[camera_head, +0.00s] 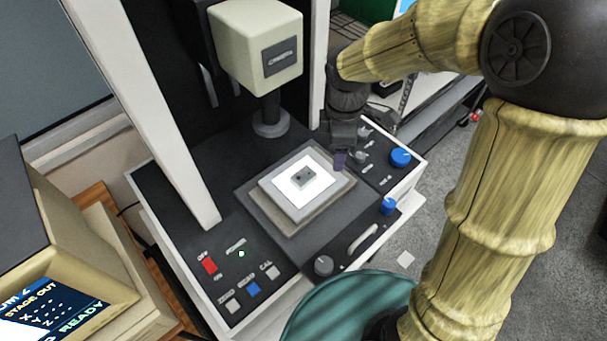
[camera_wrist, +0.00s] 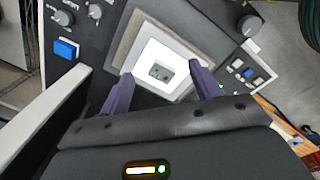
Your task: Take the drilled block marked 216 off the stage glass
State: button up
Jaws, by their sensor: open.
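The drilled block (camera_head: 303,178) is a small grey piece lying on the bright white stage glass (camera_head: 318,193). In the wrist view the block (camera_wrist: 160,71) shows dark holes and lies near the middle of the glass (camera_wrist: 149,52); its marking is too small to read. My gripper (camera_head: 340,160) is above the right edge of the stage in the head view. In the wrist view its two purple fingers (camera_wrist: 160,85) are spread apart, with the block seen between and beyond them. The gripper is open, empty and apart from the block.
The cream probe head (camera_head: 262,45) and its dark column (camera_head: 270,118) hang behind the stage. A white upright (camera_head: 165,115) stands at left. A monitor (camera_head: 60,300) reads "STAGE OUT" and "READY".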

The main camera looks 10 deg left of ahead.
jog(key=w+a+r+n, duration=0.2)
jog(key=a+r+n, duration=0.2)
jog(key=a+n, duration=0.3)
jog(key=n+p, duration=0.1)
jog(key=n, duration=0.1)
jog(key=shift+a+n+g, duration=0.3)
jog(key=shift+a, duration=0.1)
jog(key=shift+f, duration=0.15)
jog(key=p, duration=0.2)
send_over(304, 176)
notch_tip(304, 176, down, 12)
jog(key=shift+w+a+f, duration=0.1)
jog(key=shift+w, duration=0.05)
notch_tip(304, 176, down, 5)
jog(key=shift+p, duration=0.55)
jog(key=shift+s, duration=0.2)
jog(key=shift+c, duration=0.2)
